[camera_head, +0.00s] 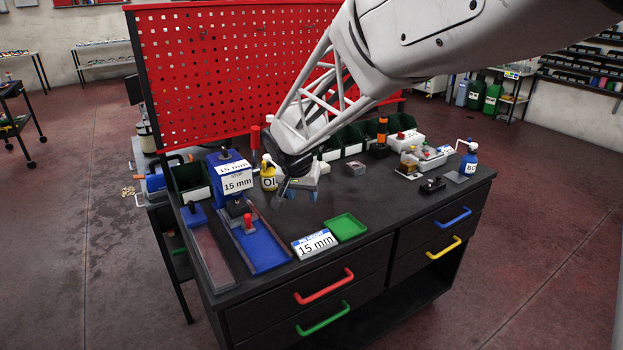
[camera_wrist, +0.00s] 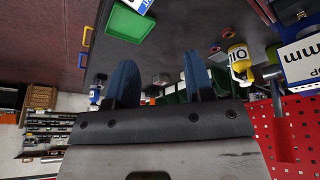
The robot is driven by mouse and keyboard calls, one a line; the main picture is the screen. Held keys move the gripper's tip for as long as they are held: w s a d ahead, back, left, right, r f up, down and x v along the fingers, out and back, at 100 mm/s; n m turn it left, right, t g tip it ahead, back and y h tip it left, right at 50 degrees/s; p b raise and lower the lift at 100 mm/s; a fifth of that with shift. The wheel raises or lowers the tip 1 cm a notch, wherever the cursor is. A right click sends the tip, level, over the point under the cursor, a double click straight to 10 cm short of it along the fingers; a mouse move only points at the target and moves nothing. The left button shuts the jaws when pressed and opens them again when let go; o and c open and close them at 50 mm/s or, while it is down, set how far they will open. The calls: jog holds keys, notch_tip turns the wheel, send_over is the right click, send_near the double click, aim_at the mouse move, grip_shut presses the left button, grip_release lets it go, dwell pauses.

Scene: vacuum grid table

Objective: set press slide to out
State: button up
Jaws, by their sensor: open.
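The blue press (camera_head: 226,172) stands at the left of the table with a "15 mm" sign on its front. A long blue slide (camera_head: 266,250) extends from its base toward the table's front edge. A red knob (camera_head: 248,222) stands upright near the slide's inner end. My gripper (camera_head: 298,192) is to the right of the press, above the tabletop, apart from the slide and knob. Its two blue fingers also show in the wrist view (camera_wrist: 158,72), spread with nothing between them. In that view the press's sign (camera_wrist: 300,60) is partly visible at the right edge; the slide cannot be made out.
A yellow oil bottle (camera_head: 268,178) stands between press and gripper. A green tray (camera_head: 345,227) and a "15 mm" card (camera_head: 314,243) lie near the front edge. A red pegboard (camera_head: 220,75) rises behind. The table's front right middle (camera_head: 390,205) is clear.

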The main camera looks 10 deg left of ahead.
send_over(247, 215)
jog(key=s, duration=0.2)
jog(key=shift+t, duration=0.3)
notch_tip(247, 215, down, 8)
jog(key=shift+s+f, duration=0.1)
jog(key=shift+x, duration=3.85)
jog(key=shift+a, duration=0.15)
grip_shut()
